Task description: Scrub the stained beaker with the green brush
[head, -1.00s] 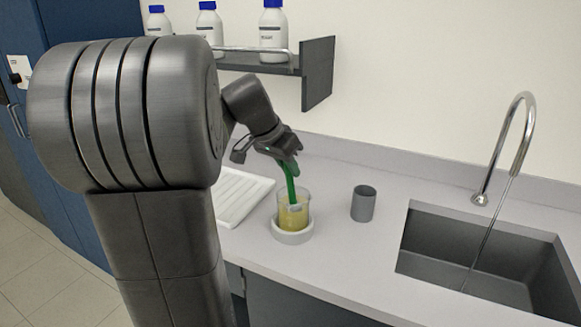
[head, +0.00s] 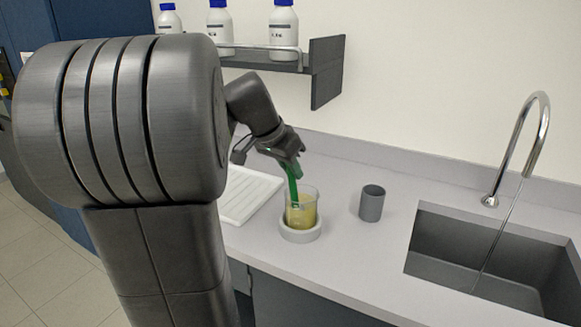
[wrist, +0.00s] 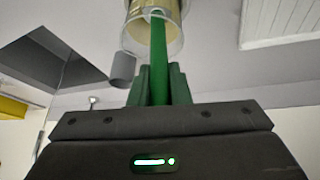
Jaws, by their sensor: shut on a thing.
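The stained beaker (head: 301,212) is clear glass with a yellowish-brown film on its wall. It stands upright in a light round holder (head: 300,234) on the counter. My gripper (head: 295,160) is above the beaker and shut on the green brush (head: 293,186). The brush slants down through the beaker's mouth, and its lower end is inside the glass. In the wrist view the green handle (wrist: 158,65) runs from between my fingers into the beaker (wrist: 152,28). The brush head is hard to make out behind the stained wall.
A grey cup (head: 372,203) stands right of the beaker, with the sink (head: 480,262) and its tap (head: 540,120) farther right. A white ribbed drying tray (head: 245,193) lies to the left. A shelf (head: 327,72) with several blue-capped bottles hangs above.

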